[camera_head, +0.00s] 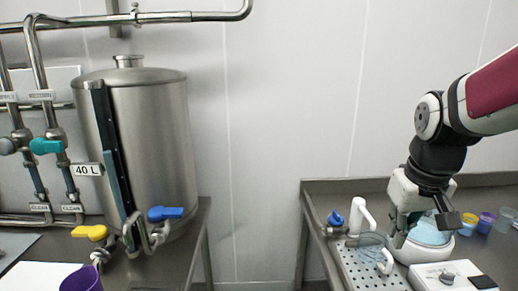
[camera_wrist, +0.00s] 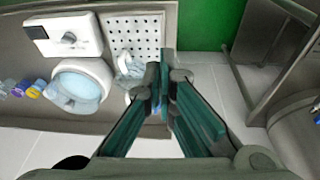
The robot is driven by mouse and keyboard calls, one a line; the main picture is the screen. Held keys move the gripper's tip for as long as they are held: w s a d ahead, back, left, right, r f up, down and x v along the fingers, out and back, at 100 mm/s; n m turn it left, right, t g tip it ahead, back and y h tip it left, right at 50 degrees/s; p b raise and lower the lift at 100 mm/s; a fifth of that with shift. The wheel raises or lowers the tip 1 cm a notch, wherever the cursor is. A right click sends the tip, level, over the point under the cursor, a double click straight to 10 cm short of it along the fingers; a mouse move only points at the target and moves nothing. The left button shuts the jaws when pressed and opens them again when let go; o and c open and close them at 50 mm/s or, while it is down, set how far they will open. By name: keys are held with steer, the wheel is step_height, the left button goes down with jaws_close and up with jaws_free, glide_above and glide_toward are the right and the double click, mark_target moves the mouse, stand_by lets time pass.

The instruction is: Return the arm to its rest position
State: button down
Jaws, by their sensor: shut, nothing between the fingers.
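My gripper (camera_head: 446,220) is at the right of the head view, in front of the white device with the pale blue bowl (camera_head: 430,232). In the wrist view my gripper (camera_wrist: 167,60) points away from the camera; its two fingers converge at the tips and are shut with nothing between them. The tips appear over the edge of the perforated tray (camera_wrist: 133,22). My arm reaches in from the upper right of the head view. Part of the white device is hidden behind my gripper.
The steel tank (camera_head: 150,140) stands left with blue (camera_head: 166,213) and yellow (camera_head: 90,232) valve handles. A purple cup (camera_head: 82,280) is below. Coloured cups (camera_head: 486,222) stand right of my gripper. A white box with a knob (camera_head: 452,277) is in front. A floor gap separates the tables.

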steer(key=s+a+r+t, duration=0.1)
steer(key=s+a+r, duration=0.1)
steer(key=s, duration=0.5)
steer(key=s+a+r+t, duration=0.1)
steer(key=s+a, duration=0.4)
steer(key=s, duration=0.2)
steer(key=shift+s+a+r+t+y, duration=0.15)
steer(key=shift+s+r+t+y, duration=0.15)
steer(key=shift+r, duration=0.1)
